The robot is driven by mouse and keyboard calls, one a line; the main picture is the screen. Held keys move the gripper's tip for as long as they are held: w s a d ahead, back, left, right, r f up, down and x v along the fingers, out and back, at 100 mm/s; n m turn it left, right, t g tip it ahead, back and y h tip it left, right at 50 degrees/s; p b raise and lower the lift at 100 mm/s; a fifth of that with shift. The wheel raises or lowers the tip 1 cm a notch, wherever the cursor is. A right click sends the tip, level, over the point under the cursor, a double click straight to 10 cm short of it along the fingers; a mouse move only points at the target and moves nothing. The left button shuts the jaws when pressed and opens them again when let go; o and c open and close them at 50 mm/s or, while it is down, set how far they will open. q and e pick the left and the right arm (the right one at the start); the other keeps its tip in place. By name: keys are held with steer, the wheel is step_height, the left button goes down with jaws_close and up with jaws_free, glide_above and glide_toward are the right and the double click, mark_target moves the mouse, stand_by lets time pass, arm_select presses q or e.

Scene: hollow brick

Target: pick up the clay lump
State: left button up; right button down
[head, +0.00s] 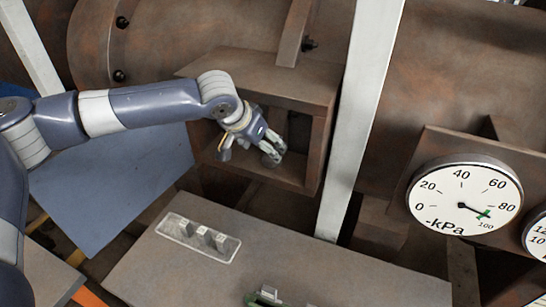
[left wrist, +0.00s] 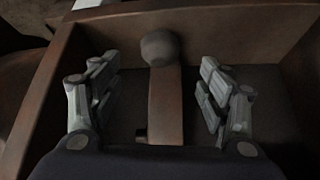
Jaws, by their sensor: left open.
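A grey, rounded clay lump (left wrist: 159,47) shows in the left wrist view, at the far end of a brown bar (left wrist: 166,105) inside a rusty open box. My left gripper (left wrist: 157,70) is open, with one finger to each side of the bar and the lump just beyond the fingertips, between their lines. No finger appears to touch the lump. In the head view my left gripper (head: 272,148) reaches into the opening of the rusty box (head: 318,150). There I cannot clearly tell the lump from the fingers. My right gripper is not in view.
The box walls (left wrist: 240,22) close in around the gripper. A pale upright post (head: 362,115) stands right of the box. Below is a brown table (head: 270,265) with a grey tray (head: 178,232) of small blocks and a green item (head: 265,297). Pressure gauges (head: 464,200) are at right.

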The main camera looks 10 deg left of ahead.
arm_select(q)
steer(key=x, duration=0.2)
steer(key=shift+w+d+f, duration=0.15)
steer(key=shift+f, duration=0.2)
steer(key=b+x, duration=0.3)
steer(key=b, duration=0.1)
steer(key=shift+f, duration=0.6)
steer(key=shift+w, duration=0.2)
steer(key=shift+c, duration=0.5)
steer(key=shift+s, duration=0.1)
steer(key=c, duration=0.9)
steer(key=shift+c, duration=0.9)
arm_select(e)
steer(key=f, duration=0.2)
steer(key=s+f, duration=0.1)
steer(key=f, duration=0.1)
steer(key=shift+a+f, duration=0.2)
